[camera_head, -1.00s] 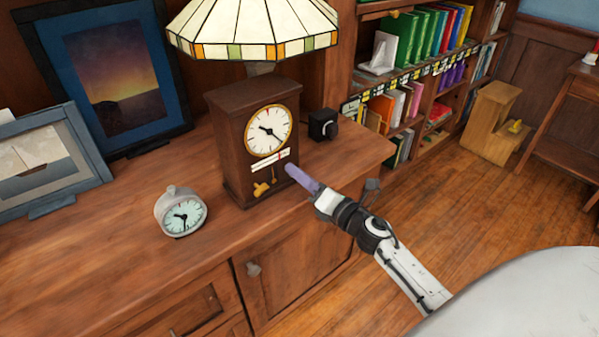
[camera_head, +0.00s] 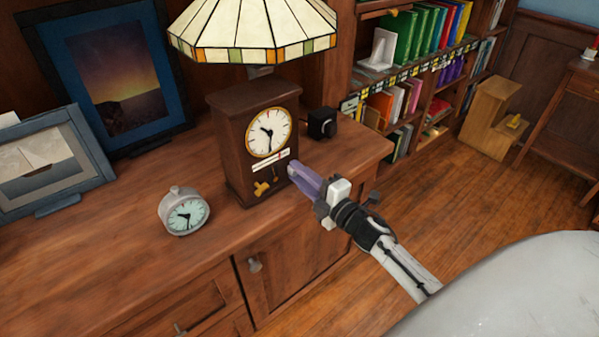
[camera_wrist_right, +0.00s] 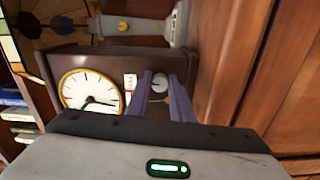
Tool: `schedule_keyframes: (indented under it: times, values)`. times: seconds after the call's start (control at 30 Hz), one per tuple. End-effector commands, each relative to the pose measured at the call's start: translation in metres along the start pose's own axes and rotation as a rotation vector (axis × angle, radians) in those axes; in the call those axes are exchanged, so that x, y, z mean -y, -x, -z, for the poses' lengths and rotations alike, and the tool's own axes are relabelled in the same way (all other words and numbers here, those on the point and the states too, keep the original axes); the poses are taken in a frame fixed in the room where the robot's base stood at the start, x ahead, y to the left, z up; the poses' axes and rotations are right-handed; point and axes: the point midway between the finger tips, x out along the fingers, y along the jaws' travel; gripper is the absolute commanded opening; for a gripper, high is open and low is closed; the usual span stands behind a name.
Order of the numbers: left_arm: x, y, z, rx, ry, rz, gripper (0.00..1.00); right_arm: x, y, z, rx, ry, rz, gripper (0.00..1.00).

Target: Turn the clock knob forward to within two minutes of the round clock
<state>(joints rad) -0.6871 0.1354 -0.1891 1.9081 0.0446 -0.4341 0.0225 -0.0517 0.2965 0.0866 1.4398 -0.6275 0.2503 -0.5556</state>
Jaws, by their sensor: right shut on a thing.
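The dark wooden clock (camera_head: 233,155) stands upright on the cabinet top. In the head view, one hand on its white dial (camera_head: 268,132) points upper left and the other nearly straight down. The round clock (camera_head: 187,215), small and silver, stands to its left, one hand leftward and one downward. My right gripper (camera_head: 293,171) reaches the wooden clock's lower right front. In the wrist view, its purple fingers are shut on a small silver knob (camera_wrist_right: 159,82) beside the white strip. My left gripper is not in view.
A stained-glass lamp shade (camera_head: 255,30) hangs close above the wooden clock. A small black object (camera_head: 322,124) stands to its right. Picture frames (camera_head: 45,160) stand at the left. The cabinet top (camera_head: 110,255) is clear in front of the round clock.

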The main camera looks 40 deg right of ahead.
Motion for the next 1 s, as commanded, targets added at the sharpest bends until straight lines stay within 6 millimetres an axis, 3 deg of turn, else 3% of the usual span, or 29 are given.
schedule_keyframes:
  times: [0.7, 0.73, 0.8, 0.83, 1.0]
  values:
    - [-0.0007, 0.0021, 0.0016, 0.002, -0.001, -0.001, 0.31, 0.0013, 0.0004, -0.0001, 0.000, -0.076, 0.002, 0.00]
    - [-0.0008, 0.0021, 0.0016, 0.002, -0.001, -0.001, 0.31, 0.0013, 0.0004, -0.0001, 0.000, -0.075, 0.002, 0.24]
    - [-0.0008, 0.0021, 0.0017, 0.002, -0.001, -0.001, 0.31, 0.0012, 0.0004, -0.0001, 0.000, -0.075, 0.002, 0.36]
    - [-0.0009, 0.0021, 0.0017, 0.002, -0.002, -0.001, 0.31, 0.0011, 0.0003, -0.0001, 0.000, -0.075, 0.002, 0.39]
    - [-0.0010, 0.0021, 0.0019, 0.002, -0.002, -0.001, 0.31, 0.0008, 0.0002, -0.0001, 0.000, -0.075, 0.001, 0.39]
